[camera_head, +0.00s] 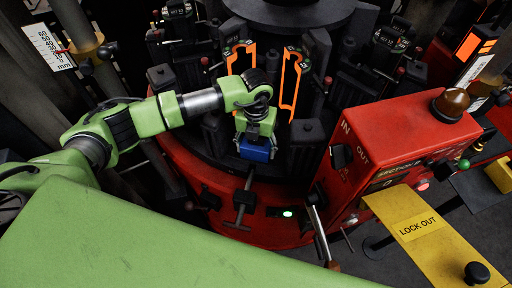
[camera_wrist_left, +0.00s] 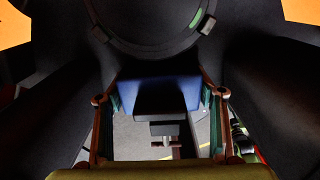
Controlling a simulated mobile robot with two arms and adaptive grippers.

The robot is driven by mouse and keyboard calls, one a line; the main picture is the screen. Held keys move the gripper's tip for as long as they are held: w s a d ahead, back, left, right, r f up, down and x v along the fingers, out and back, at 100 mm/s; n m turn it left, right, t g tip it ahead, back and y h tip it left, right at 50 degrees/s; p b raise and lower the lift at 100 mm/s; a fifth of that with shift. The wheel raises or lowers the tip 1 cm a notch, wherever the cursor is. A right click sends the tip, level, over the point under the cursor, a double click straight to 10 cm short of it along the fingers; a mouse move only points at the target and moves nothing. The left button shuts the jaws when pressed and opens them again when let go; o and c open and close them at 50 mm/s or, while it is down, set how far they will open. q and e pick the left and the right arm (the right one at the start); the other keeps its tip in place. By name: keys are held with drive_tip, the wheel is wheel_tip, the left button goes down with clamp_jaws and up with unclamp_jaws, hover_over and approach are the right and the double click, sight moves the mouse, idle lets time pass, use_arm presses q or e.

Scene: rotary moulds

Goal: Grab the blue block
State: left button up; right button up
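The blue block (camera_head: 257,150) is at the lower end of my left gripper (camera_head: 256,136), over the front of the round dark machine. In the left wrist view the blue block (camera_wrist_left: 183,86) fills the space between the two fingers of the gripper (camera_wrist_left: 163,94). The finger pads meet its left and right sides, so the gripper looks shut on it. A dark shape covers the middle of the block in that view. Whether the block rests on anything below is hard to tell. My right gripper is not in view.
A T-shaped metal handle (camera_head: 243,200) is just below the block. A red control box (camera_head: 400,140) with a brown dome stands to the right, beside a yellow LOCK OUT plate (camera_head: 425,232). Orange-edged moulds (camera_head: 292,80) stand behind the gripper.

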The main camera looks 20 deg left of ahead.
use_arm(q)
drive_tip(key=shift+w+r, duration=0.1)
drive_tip(key=shift+c, duration=0.9)
